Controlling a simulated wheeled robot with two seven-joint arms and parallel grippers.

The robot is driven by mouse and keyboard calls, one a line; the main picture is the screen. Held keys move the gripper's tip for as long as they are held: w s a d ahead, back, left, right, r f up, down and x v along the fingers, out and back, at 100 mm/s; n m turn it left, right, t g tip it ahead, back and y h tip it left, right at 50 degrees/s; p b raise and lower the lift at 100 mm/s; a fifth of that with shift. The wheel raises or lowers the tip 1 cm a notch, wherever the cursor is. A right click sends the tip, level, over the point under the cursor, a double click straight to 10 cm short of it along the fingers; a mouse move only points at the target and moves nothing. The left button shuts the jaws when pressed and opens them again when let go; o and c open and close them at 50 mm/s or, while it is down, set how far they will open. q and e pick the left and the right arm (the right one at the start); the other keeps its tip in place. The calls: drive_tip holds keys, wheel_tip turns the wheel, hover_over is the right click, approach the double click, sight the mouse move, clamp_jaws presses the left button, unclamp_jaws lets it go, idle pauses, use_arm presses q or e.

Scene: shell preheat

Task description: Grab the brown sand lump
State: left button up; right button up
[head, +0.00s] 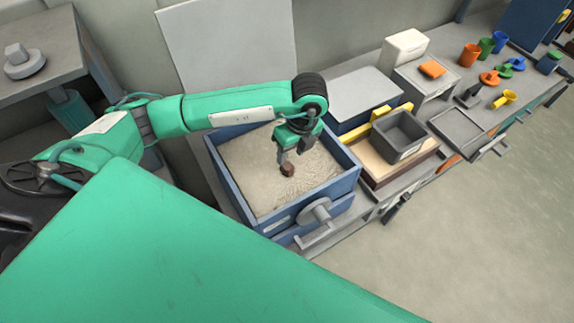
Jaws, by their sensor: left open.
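A small brown sand lump (288,170) lies on the pale sand in the blue sandbox (241,207). My left gripper (290,161) points down over the box, its fingers open right at the lump. The fingers partly hide the lump's upper side, and I cannot tell whether they touch it. My right gripper is not in view.
The blue box walls surround the sand, with a grey knob (318,210) on the front. To the right stand a grey bin (404,151) on a wooden tray and a grey tray (455,130). Colored cups and small parts stand farther right. The floor at right is clear.

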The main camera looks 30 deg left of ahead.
sight(288, 164)
use_arm(q)
drive_tip(key=shift+s+a+f, duration=0.1)
drive_tip(key=shift+f, duration=0.45)
drive_tip(key=shift+f+p, duration=0.25)
drive_tip(key=shift+p, duration=0.25)
drive_tip(key=f, duration=0.1)
drive_tip(key=f+p, duration=0.2)
drive_tip(key=f, duration=0.1)
drive_tip(key=shift+a, duration=0.25)
drive_tip(key=shift+f, duration=0.25)
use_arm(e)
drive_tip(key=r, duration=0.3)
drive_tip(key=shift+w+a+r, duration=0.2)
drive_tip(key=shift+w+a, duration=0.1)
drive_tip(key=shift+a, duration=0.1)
use_arm(q)
drive_tip(key=c, duration=0.7)
drive_tip(key=shift+c, duration=0.2)
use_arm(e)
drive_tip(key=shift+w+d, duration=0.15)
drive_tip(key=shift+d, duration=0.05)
use_arm(q)
drive_tip(key=shift+a+r, duration=0.1)
